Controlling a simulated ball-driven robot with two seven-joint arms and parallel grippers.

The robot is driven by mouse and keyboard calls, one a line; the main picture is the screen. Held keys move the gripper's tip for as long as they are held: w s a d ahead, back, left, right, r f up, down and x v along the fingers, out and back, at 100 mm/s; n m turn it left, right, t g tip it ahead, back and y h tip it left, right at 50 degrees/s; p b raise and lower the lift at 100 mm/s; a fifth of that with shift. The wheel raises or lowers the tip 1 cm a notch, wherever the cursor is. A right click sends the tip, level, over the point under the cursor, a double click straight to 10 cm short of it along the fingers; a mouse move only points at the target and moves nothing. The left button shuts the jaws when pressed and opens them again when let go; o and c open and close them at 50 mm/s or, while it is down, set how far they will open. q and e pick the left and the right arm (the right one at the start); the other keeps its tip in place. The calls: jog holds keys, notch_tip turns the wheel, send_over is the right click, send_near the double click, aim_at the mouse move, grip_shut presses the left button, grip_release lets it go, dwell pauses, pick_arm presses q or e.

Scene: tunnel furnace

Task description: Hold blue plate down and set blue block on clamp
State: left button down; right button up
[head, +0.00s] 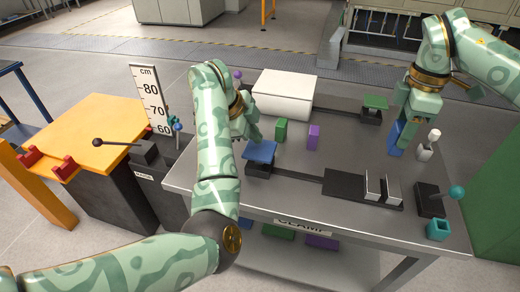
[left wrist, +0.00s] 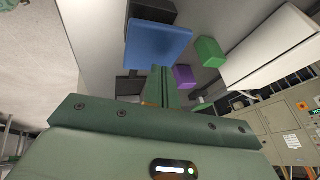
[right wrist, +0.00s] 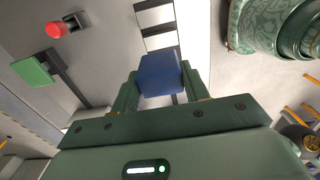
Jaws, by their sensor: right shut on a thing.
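The blue plate (head: 261,151) sits on a small dark base at the left of the metal table; it also shows in the left wrist view (left wrist: 158,44). My left gripper (head: 256,138) has its fingers together and empty, with the tips at the plate's edge; I cannot tell if they touch it. My right gripper (head: 399,122) is shut on the blue block (head: 395,138) above the table's right part. The block also shows between the fingers in the right wrist view (right wrist: 160,75). The clamp, a dark slab (head: 343,184) with two pale upright jaws (head: 383,187), stands at the front.
A white box (head: 283,95), a green block (head: 281,130) and a purple block (head: 313,136) stand behind the blue plate. A green plate (head: 376,102) is farther back.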

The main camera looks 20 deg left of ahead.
aim_at(254, 150)
pick_arm(q)
jog(key=shift+f, duration=2.8)
pick_arm(e)
jog(key=shift+f, duration=7.35)
jog(key=o, duration=1.1)
jog(key=shift+r, duration=7.5)
